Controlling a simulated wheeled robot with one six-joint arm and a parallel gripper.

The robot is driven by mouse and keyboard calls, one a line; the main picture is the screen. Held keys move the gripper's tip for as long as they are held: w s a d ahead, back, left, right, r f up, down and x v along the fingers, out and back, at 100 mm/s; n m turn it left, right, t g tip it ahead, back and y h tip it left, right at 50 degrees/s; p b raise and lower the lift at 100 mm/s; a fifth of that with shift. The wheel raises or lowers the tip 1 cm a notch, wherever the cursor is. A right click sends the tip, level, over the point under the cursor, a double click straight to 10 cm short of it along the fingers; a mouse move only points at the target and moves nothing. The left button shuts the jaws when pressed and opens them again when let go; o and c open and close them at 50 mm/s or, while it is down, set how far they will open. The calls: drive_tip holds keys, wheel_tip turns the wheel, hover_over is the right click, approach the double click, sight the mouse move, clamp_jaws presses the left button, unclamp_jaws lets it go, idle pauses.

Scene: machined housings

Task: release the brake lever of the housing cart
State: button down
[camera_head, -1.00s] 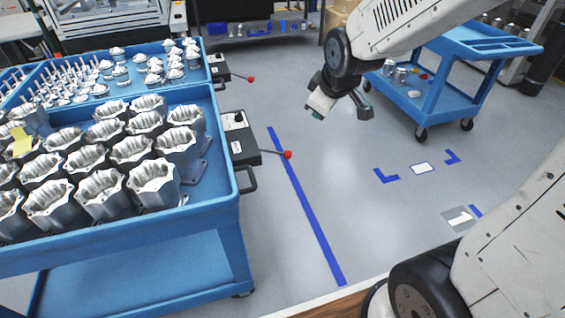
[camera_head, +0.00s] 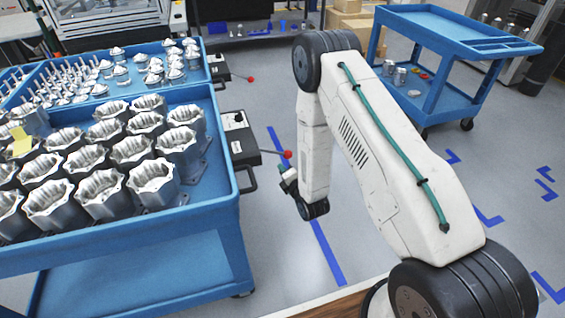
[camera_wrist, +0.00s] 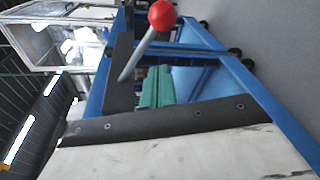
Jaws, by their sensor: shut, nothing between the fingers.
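The housing cart (camera_head: 225,200) is blue and stands at the left with several rows of machined metal housings on top. Its brake lever (camera_head: 287,154) has a red ball knob and sticks out to the right from a black box on the cart's end. In the wrist view the red knob (camera_wrist: 162,15) and its grey rod are at the top, just beyond the green fingertips. My gripper (camera_head: 288,176) is shut and empty, close to the knob and slightly below it in the head view. I cannot tell whether it touches the lever.
A second blue cart (camera_head: 206,62) with small metal parts stands behind, with its own red-knobbed lever (camera_head: 250,79). A third blue cart (camera_head: 470,45) stands at the back right. Blue tape lines mark the open grey floor. A black handle (camera_head: 249,181) sits below the lever box.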

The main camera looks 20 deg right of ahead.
drive_tip(key=shift+n+t, duration=0.6)
drive_tip(key=shift+n, duration=0.2)
drive_tip(key=s+f, duration=0.3)
drive_tip(key=shift+a+f, duration=0.1)
drive_tip(key=shift+w, duration=0.1)
drive_tip(key=w+d+r, duration=0.1)
drive_tip(key=w+d, duration=0.1)
drive_tip(key=w, duration=0.7)
drive_tip(key=shift+r, duration=0.1)
